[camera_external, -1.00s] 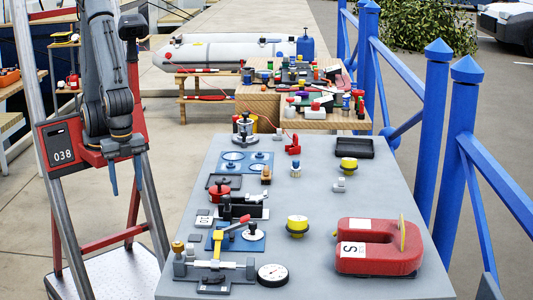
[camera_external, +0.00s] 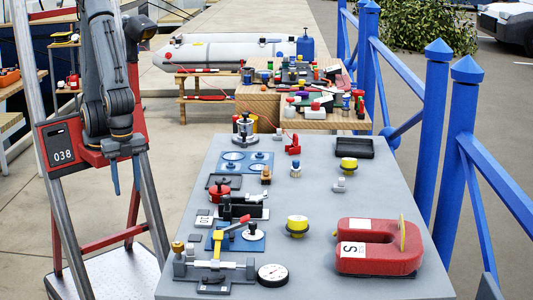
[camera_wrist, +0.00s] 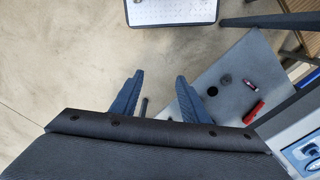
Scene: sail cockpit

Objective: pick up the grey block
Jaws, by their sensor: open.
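Several small grey pieces lie on the grey table, and I cannot tell for sure which is the grey block. One light grey piece (camera_external: 340,185) stands right of the middle, in front of a yellow-topped knob. Another small grey block (camera_external: 279,135) is near the far edge. A grey block marked 10 (camera_external: 203,220) lies at the left edge. My gripper (camera_external: 126,178) hangs left of the table, pointing down, apart from all of these. In the wrist view its two blue fingers (camera_wrist: 158,92) are spread with nothing between them. No grey block is clear in that view.
A red horseshoe magnet (camera_external: 380,247) and a dial gauge (camera_external: 272,274) are at the near end. A clamp (camera_external: 240,207) and a red-handled tool lie along the left side. Blue railing posts (camera_external: 455,150) stand to the right. The table's middle right is fairly clear.

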